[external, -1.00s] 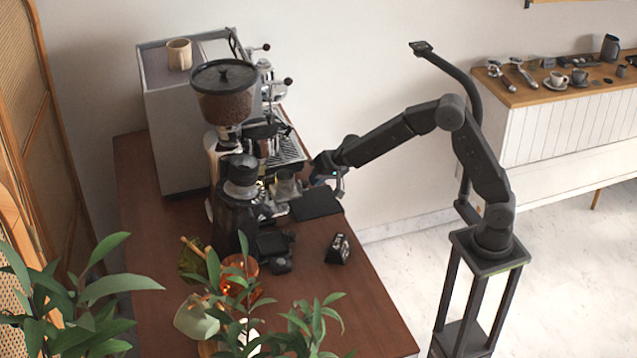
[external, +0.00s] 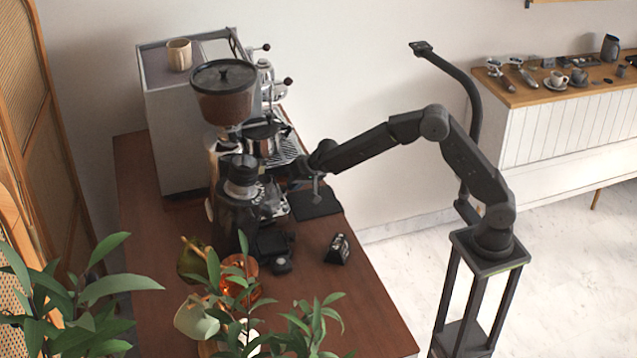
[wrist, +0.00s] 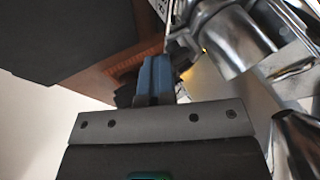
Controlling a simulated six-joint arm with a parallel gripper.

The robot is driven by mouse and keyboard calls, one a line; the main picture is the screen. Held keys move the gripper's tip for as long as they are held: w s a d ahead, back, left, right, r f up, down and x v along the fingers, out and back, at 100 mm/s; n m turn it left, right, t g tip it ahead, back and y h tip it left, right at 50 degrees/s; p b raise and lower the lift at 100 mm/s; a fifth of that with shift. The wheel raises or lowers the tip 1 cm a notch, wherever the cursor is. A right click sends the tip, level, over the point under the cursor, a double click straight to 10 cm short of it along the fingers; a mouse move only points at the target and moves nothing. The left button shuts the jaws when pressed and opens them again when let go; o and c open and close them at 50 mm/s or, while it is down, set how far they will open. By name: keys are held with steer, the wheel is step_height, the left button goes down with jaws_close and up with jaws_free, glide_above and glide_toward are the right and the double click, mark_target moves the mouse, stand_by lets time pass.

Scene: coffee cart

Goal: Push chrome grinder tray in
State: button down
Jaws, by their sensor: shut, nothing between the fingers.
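The chrome grinder (external: 212,150) with its dark bean hopper (external: 222,95) stands on the wooden counter, beside the espresso machine. Its tray, low at the front, is not clearly made out in the external view, where a black grinder and my gripper crowd that spot. My gripper (external: 294,184) is low in front of the chrome grinder, above the left end of a black mat. In the wrist view its blue fingers (wrist: 155,78) are together with nothing between them. Shiny chrome parts (wrist: 235,38) show close by at the upper right; I cannot tell whether the fingers touch anything.
The black grinder (external: 238,205) stands nearer the camera, close to my gripper. A black mat (external: 315,203) lies under it, and a steel pitcher (external: 262,137) stands behind. A small black box (external: 338,249) sits on the otherwise clear right side of the counter (external: 350,300).

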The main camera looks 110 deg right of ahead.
steer(key=shift+w, duration=0.2)
steer(key=s, duration=0.4)
steer(key=shift+s+r, duration=0.1)
steer(key=shift+s, duration=0.3)
steer(key=v, duration=1)
steer(key=s+a+r+n+y, duration=0.1)
steer(key=s+a+r+n, duration=0.2)
steer(key=a, duration=0.4)
steer(key=s+a+r+n+y, duration=0.1)
steer(key=s+a+r+n, duration=0.2)
steer(key=a, duration=0.5)
steer(key=s+a+n+y, duration=0.2)
steer(key=s+a+n, duration=0.8)
steer(key=s+a, duration=0.2)
steer(key=shift+f+n+y, duration=0.3)
steer(key=shift+f+n, duration=0.1)
steer(key=shift+f, duration=0.1)
